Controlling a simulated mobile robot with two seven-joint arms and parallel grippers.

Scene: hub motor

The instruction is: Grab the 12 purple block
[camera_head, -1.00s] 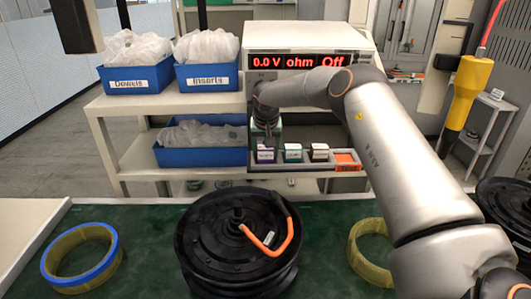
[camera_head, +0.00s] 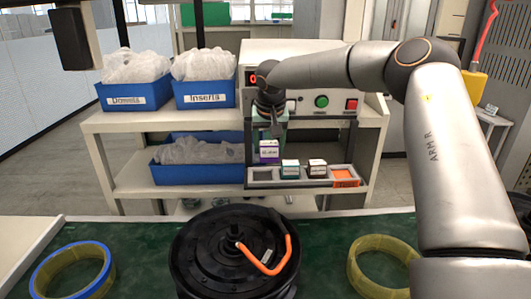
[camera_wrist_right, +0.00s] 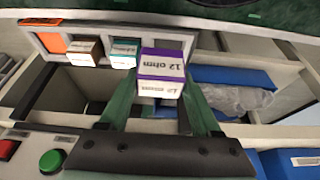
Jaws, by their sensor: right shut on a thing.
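The purple block (camera_head: 269,151), white on its faces and labelled "12 ohm" in the right wrist view (camera_wrist_right: 161,66), is between the green fingers of my right gripper (camera_head: 272,138). The gripper is shut on it and holds it a little above the block tray (camera_head: 262,175). The tray's leftmost slot, under the block, looks empty. A teal block (camera_head: 290,169) and a brown block (camera_head: 317,169) sit in the tray to the right. My left gripper is not in view.
An orange pad (camera_head: 344,177) fills the tray's right end. A meter housing with buttons (camera_head: 321,101) stands behind my right arm. Blue bins (camera_head: 205,93) are on the shelf to the left. A black hub motor (camera_head: 212,250) and yellow rings (camera_head: 378,265) lie on the green bench.

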